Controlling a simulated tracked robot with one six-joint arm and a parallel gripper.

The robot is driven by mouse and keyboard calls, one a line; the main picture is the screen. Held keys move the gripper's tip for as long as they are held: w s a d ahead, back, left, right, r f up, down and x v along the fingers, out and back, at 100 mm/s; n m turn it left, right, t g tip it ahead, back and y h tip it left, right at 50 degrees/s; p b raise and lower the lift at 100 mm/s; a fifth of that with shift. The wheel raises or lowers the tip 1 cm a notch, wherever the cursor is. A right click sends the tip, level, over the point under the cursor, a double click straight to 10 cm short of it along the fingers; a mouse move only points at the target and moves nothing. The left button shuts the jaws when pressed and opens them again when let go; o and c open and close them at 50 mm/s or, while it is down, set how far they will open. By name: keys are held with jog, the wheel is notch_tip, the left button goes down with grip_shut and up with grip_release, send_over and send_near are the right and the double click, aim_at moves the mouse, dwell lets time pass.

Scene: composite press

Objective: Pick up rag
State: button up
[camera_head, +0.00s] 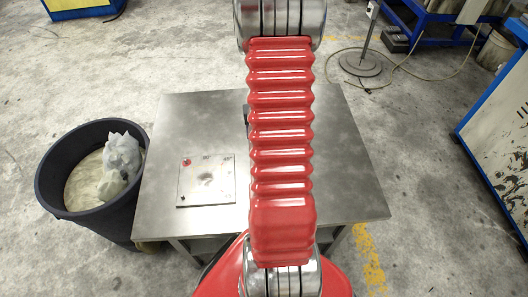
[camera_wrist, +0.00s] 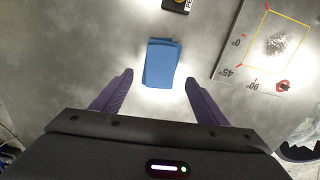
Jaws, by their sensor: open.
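In the wrist view, a folded blue rag (camera_wrist: 161,64) lies flat on the grey metal table (camera_wrist: 70,60). My gripper (camera_wrist: 158,88) is open, with its two purple fingers spread apart. The rag lies a little beyond the fingertips, between their lines, and nothing is held. In the head view my red ribbed arm crosses the table (camera_head: 335,190) and hides its middle. The rag and my gripper cannot be made out there.
A plate with markings (camera_head: 206,180) lies on the table left of my arm, and right of the rag in the wrist view. A dark bin (camera_head: 62,165) holding crumpled material stands left of the table. A blue-edged cabinet (camera_head: 495,140) stands right.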

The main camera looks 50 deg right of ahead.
jog(key=shift+f, duration=0.1)
jog(key=shift+f, duration=2.5)
jog(key=shift+c, duration=0.2)
jog(key=c, duration=1.1)
jog(key=shift+r, duration=0.15)
notch_tip(320, 180, up, 10)
jog(key=shift+f, duration=0.1)
